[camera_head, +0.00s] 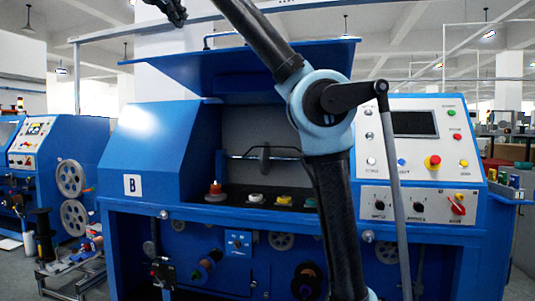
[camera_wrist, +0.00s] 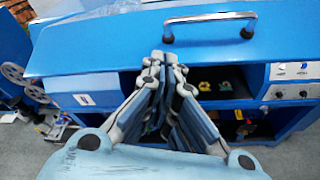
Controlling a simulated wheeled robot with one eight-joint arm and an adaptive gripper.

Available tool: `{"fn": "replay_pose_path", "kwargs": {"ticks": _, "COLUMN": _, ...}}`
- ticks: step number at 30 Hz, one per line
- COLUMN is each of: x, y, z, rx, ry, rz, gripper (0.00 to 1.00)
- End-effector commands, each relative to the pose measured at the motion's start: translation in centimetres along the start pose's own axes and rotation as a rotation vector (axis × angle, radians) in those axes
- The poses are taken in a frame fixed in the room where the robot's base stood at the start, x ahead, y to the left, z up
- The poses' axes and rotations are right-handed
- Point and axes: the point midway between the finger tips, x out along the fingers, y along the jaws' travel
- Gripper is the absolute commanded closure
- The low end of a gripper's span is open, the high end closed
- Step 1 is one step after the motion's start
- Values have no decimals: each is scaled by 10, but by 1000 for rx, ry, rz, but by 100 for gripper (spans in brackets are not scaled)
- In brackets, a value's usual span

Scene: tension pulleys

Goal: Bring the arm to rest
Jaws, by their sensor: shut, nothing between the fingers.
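My gripper (camera_wrist: 165,60) shows in the wrist view with its grey fingers drawn together at the tips and nothing between them. In the head view only a dark part of my gripper (camera_head: 173,12) shows at the top edge, left of centre. It is raised above the open lid (camera_head: 240,68) of the blue machine marked B (camera_head: 150,150). My arm's blue elbow joint and black links cross the head view in front of the machine. In the wrist view the lid (camera_wrist: 110,40) with its silver handle (camera_wrist: 210,25) lies beyond my fingertips; I see no contact.
The control panel (camera_head: 420,150) stands behind my arm on the right. Several small spools, one with a red top (camera_head: 215,188), sit on the machine's inner shelf. A second blue machine (camera_head: 70,170) stands at the left, with grey floor between the two.

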Motion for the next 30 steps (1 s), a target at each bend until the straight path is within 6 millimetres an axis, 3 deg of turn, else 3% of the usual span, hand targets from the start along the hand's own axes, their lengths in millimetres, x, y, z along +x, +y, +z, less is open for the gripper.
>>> {"fn": "replay_pose_path", "kwargs": {"ticks": 5, "x": 7, "y": -8, "z": -24, "rx": 123, "ry": 13, "rz": 2, "gripper": 100}}
{"fn": "replay_pose_path", "kwargs": {"ticks": 14, "x": 68, "y": -53, "z": -59, "rx": 292, "ry": 60, "rz": -121, "gripper": 100}}
{"fn": "replay_pose_path", "kwargs": {"ticks": 20, "x": 123, "y": -106, "z": -83, "rx": 405, "ry": 96, "rz": -256, "gripper": 100}}
{"fn": "replay_pose_path", "kwargs": {"ticks": 30, "x": 204, "y": -221, "z": -138, "rx": 649, "ry": 141, "rz": -511, "gripper": 100}}
